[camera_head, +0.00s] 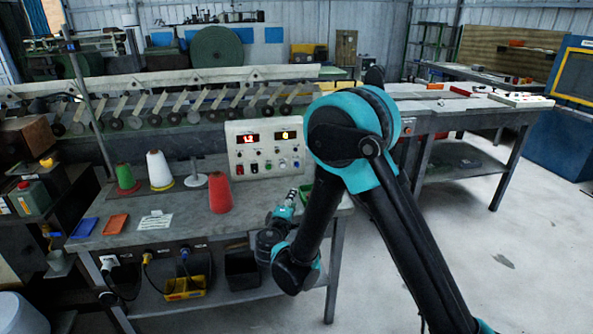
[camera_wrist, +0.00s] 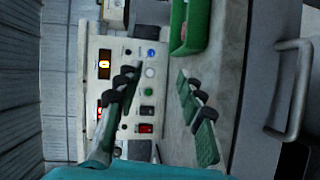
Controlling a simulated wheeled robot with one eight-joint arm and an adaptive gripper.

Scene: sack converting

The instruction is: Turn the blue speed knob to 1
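The blue speed knob (camera_head: 297,163) is at the right end of the lower row on the pale control panel (camera_head: 232,150). In the wrist view, turned sideways, the blue knob (camera_wrist: 151,52) shows near the panel's upper right edge. An amber display (camera_wrist: 104,64) on the panel seems to read 0. My gripper (camera_head: 291,196) is low in front of the panel's right part. In the wrist view my gripper (camera_wrist: 160,64) is open and empty, its two fingers apart. The left finger overlaps part of the panel. The knob's pointer is too small to read.
A green bin (camera_wrist: 180,28) stands beside the panel, close to my fingers. A red cone (camera_head: 219,194), a white cone (camera_head: 159,170) and a green cone (camera_head: 125,178) stand on the bench to the left. Other knobs and a red switch (camera_wrist: 145,128) line the panel.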

